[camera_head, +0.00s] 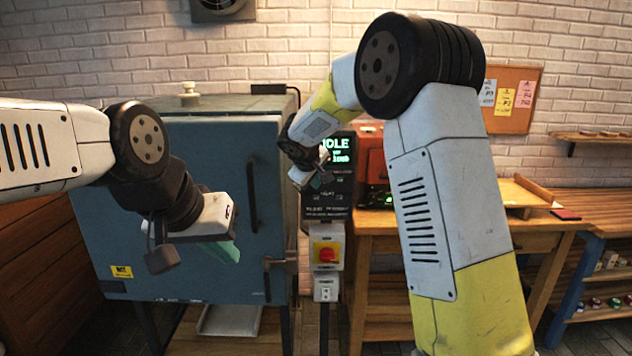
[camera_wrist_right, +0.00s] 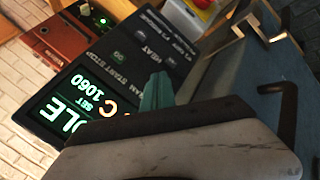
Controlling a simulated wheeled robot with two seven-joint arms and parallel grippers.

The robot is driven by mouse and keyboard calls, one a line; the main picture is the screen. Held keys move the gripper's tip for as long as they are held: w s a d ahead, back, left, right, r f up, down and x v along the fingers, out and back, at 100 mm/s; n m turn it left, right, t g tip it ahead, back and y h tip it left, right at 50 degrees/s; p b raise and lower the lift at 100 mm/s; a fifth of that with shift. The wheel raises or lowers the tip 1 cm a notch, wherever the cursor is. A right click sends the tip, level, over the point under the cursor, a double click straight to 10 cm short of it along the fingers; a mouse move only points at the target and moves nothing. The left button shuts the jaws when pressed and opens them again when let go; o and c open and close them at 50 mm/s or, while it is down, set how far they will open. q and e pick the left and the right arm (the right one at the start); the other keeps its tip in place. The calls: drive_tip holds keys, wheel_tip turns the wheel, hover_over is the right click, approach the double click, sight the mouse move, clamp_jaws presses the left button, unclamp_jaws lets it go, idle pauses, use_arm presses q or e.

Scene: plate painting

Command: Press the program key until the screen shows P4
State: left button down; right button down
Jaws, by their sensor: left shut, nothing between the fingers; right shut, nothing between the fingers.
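The black control panel (camera_head: 328,200) stands at the right of the blue kiln. Its screen (camera_head: 341,150) shows green text, partly covered by my right arm. In the right wrist view the screen (camera_wrist_right: 80,104) reads "DLE", "C" and "SET 1060"; no P number is visible. I cannot make out the program key. My right gripper (camera_head: 319,181) is shut and empty in front of the panel; its teal fingertips (camera_wrist_right: 157,90) overlap the key area, contact unclear. My left gripper (camera_head: 225,250) is shut and empty before the kiln door.
The blue kiln (camera_head: 190,270) with its door handle (camera_head: 253,195) fills the left middle. A red device (camera_head: 371,155) stands on the wooden bench (camera_head: 385,222) to the right.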

drive_tip(key=shift+w, duration=0.3)
drive_tip(key=shift+s, duration=0.1)
idle(0.4)
drive_tip(key=shift+s, duration=0.7)
drive_tip(key=shift+w, duration=0.45)
drive_tip(key=shift+w, duration=0.35)
idle(0.6)
drive_tip(key=shift+s, duration=0.8)
drive_tip(key=shift+s, duration=0.1)
